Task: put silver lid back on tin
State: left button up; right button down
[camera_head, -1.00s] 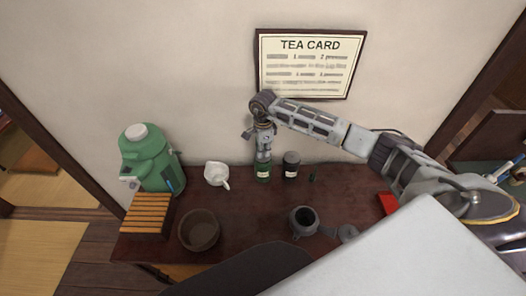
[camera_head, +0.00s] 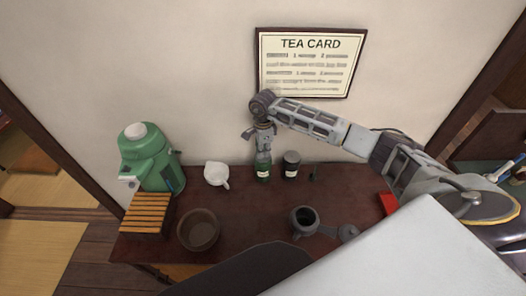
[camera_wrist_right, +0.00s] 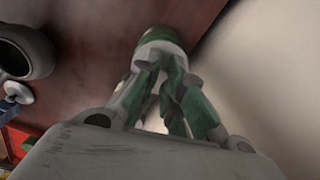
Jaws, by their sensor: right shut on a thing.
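A green tin (camera_head: 263,173) with a pale label stands upright near the back edge of the dark table. My right gripper (camera_head: 263,152) comes down on it from above and is shut on its upper part. The tin (camera_wrist_right: 160,48) also shows between the fingers of this gripper (camera_wrist_right: 163,85) in the right wrist view. The tin's top is hidden by the gripper, so I cannot tell whether a lid is there. My left gripper is not in view.
A dark tin (camera_head: 291,167) stands close to the right of the green tin. A white pitcher (camera_head: 216,174), green dispenser (camera_head: 147,160), slatted wooden box (camera_head: 148,213) and brown bowl (camera_head: 199,233) occupy the left. The table's middle is clear.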

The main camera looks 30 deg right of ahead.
dwell(0.4)
jog(key=c, duration=1.5)
grip_release()
jog(key=shift+o, duration=0.2)
jog(key=o, duration=0.4)
jog(key=shift+r+p, duration=1.65)
jog(key=shift+r, duration=1.85)
jog(key=shift+f, duration=0.1)
